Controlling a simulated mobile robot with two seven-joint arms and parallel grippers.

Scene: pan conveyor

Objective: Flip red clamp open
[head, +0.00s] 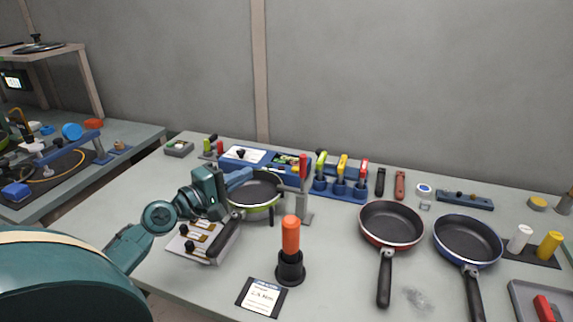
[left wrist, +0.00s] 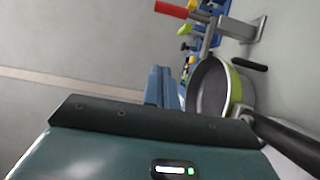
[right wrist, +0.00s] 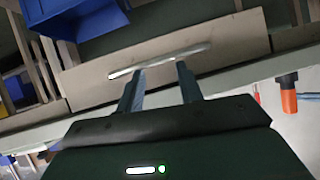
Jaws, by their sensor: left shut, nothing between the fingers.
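The red clamp (head: 303,166) stands at the right of the green-rimmed pan (head: 262,205), its red handle upright above a grey bracket (head: 305,205). In the left wrist view the red handle (left wrist: 172,10) is near the top edge, with the bracket (left wrist: 240,30) beside it. My left gripper (head: 243,175) is shut and empty, over the left rear side of the pan and apart from the clamp. My right gripper (right wrist: 160,78) is open and empty in the right wrist view, in front of a drawer handle; it does not show in the head view.
A black-based post with an orange grip (head: 291,237) stands in front of the clamp. A red pan (head: 390,224) and a blue pan (head: 467,241) lie to the right. Several coloured clamps stand in a blue rack (head: 340,189) behind. The drawer handle (right wrist: 160,62) is near my right fingers.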

